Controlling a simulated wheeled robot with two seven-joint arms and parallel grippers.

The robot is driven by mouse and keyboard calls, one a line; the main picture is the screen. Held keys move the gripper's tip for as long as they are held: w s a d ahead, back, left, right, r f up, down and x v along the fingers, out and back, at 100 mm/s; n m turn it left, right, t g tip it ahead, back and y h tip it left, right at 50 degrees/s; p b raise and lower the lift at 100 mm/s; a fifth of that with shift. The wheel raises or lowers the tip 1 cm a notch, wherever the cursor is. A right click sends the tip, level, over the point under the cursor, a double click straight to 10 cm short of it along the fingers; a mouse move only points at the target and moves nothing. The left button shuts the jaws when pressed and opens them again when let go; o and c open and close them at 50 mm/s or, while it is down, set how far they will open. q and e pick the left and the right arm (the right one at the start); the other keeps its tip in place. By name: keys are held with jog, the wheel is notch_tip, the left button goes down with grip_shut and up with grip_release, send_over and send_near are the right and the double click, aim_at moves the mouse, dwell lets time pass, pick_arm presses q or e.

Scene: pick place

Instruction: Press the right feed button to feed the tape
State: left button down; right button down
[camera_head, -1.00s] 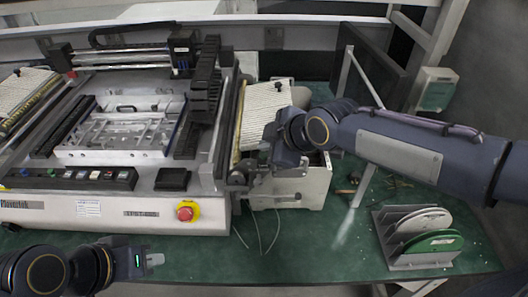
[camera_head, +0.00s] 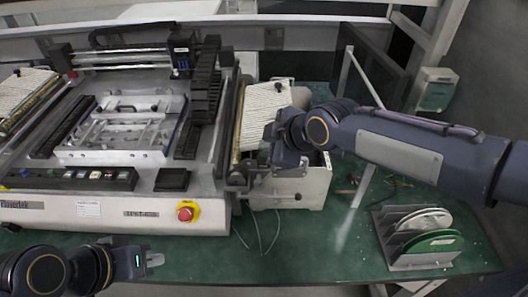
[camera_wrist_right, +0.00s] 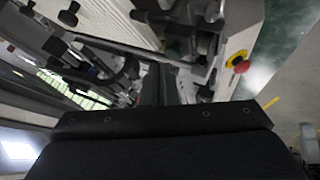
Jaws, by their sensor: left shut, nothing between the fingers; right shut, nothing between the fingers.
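The right feeder, a ribbed white tape bed (camera_head: 266,112) with a grey metal box (camera_head: 312,185) below it, stands at the right side of the placement machine. My right gripper (camera_head: 264,168) is at the feeder's front end, coming in from the right; its fingers look shut and empty. In the right wrist view its dark fingers (camera_wrist_right: 167,88) point at the feeder's metal parts. I cannot make out the feed button or whether the fingers touch it. My left gripper (camera_head: 150,261) is shut and empty, low at the left in front of the machine.
The machine (camera_head: 130,222) has a red emergency stop (camera_head: 187,212) on a yellow base, which also shows in the right wrist view (camera_wrist_right: 238,62). A rack (camera_head: 425,265) with white and green reels stands at the right. The green table between them is mostly clear, with loose wires.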

jog(key=shift+f, duration=0.1)
dwell(0.3)
jog(key=shift+f+b, duration=0.4)
jog(key=shift+b, duration=0.1)
jog(key=shift+f, duration=0.15)
dwell(0.4)
jog(key=shift+r, duration=0.65)
jog(key=shift+p, duration=0.3)
notch_tip(320, 180, up, 6)
jog(key=p, duration=0.4)
dwell(0.4)
